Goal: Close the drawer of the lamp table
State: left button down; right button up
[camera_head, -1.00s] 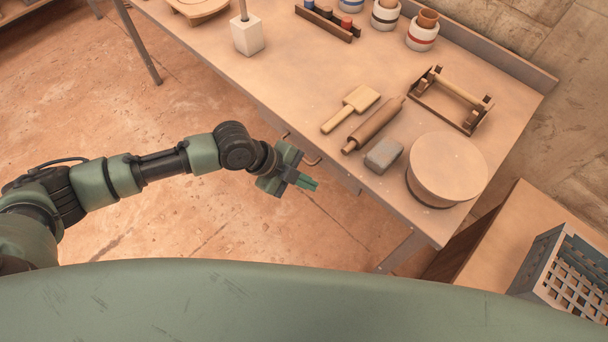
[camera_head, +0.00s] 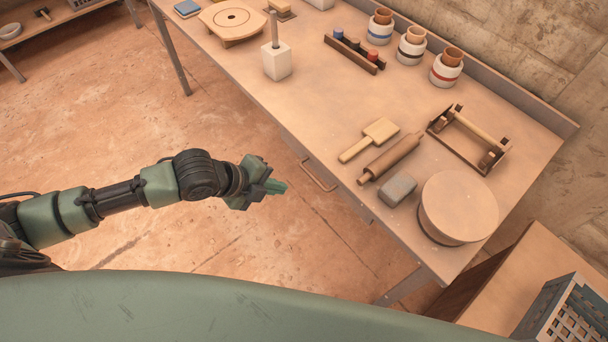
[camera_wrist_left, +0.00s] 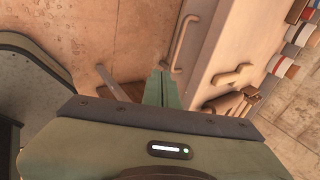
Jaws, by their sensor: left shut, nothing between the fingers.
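The long pale table (camera_head: 330,110) crosses the head view. Its drawer handle (camera_head: 318,175), a bent metal bar, sticks out below the near long edge. In the left wrist view the handle (camera_wrist_left: 185,42) shows just above the fingertips, beside the table's pale side. The drawer is mostly hidden under the top, and I see no clear gap. My left gripper (camera_head: 278,187) is shut and empty, left of the handle and apart from it in the head view. Its green fingers also show in the left wrist view (camera_wrist_left: 162,88). My right gripper is out of view.
A wooden paddle (camera_head: 370,139), a rolling pin (camera_head: 388,158), a grey block (camera_head: 398,189) and a round drum (camera_head: 458,207) sit near the table's edge. A low wooden cabinet with a grey basket (camera_head: 562,315) stands at lower right. The floor left of the table is open.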

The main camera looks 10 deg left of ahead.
aim_at(311, 174)
pick_arm(q)
jog(key=w+d+f+t, duration=0.1)
jog(key=w+d+f, duration=0.3)
jog(key=w+f, duration=0.4)
jog(key=shift+d+p, duration=0.35)
jog(key=shift+p, duration=0.05)
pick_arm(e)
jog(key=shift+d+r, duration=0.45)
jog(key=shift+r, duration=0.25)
pick_arm(q)
jog(key=shift+w+f+y, duration=0.1)
jog(key=shift+w+y, duration=0.05)
jog(key=shift+y, duration=0.15)
jog(key=shift+w+d+m+b, duration=0.15)
jog(key=shift+w+d+b, duration=0.1)
jog(key=shift+w+d, duration=0.25)
jog(key=shift+w+d+m+b, duration=0.15)
jog(key=shift+w+d+b, duration=0.15)
jog(key=shift+w, duration=0.3)
jog(key=shift+s, duration=0.1)
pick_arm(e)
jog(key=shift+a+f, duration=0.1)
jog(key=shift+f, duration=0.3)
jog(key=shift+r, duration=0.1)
